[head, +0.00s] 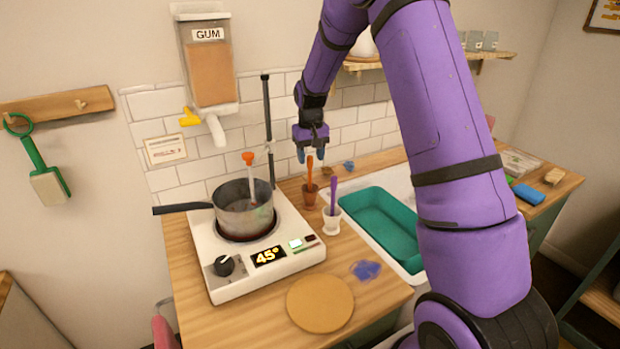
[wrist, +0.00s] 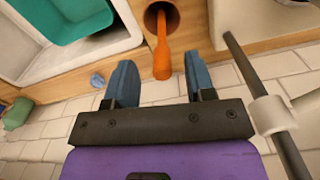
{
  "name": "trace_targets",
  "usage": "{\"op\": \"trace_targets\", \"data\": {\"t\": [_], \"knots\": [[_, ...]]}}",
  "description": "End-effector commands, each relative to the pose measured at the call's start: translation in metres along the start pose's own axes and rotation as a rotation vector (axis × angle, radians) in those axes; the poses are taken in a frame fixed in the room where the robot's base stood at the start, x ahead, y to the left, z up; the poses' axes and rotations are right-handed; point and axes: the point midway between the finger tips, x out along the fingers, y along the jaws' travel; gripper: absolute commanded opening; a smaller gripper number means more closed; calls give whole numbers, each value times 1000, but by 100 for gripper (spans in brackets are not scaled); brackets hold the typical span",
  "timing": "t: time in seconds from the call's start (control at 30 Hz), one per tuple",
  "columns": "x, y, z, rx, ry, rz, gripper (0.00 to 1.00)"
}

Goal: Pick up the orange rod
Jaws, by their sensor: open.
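The orange rod (head: 309,174) stands upright in a small brown cup (head: 311,195) on the wooden counter, right of the hot plate. In the wrist view the orange rod (wrist: 162,60) shows between and just beyond my two blue fingertips, with its cup (wrist: 160,14) behind it. My gripper (head: 310,154) is open and empty, directly above the rod's top in the head view. In the wrist view my gripper (wrist: 158,85) has a finger on each side of the rod's line. Whether a finger touches the rod cannot be told.
A purple rod (head: 333,194) stands in a white cup (head: 331,222) close by. A pot (head: 243,212) sits on the hot plate (head: 215,279). A metal stand pole (head: 269,130) rises left of my gripper. A teal tray (head: 376,226) lies in the sink at right.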

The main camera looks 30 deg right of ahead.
Motion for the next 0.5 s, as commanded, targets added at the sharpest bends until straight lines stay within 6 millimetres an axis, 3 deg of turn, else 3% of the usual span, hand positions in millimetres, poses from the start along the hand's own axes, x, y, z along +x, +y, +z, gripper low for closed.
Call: {"op": "trace_targets", "data": {"t": [0.2, 0.47, 0.5], "knots": [[30, -2, -1, 0, -1, 0, 50], [33, -2, -2, 0, 1, 0, 50], [33, -2, -2, 0, 1, 0, 40]]}}
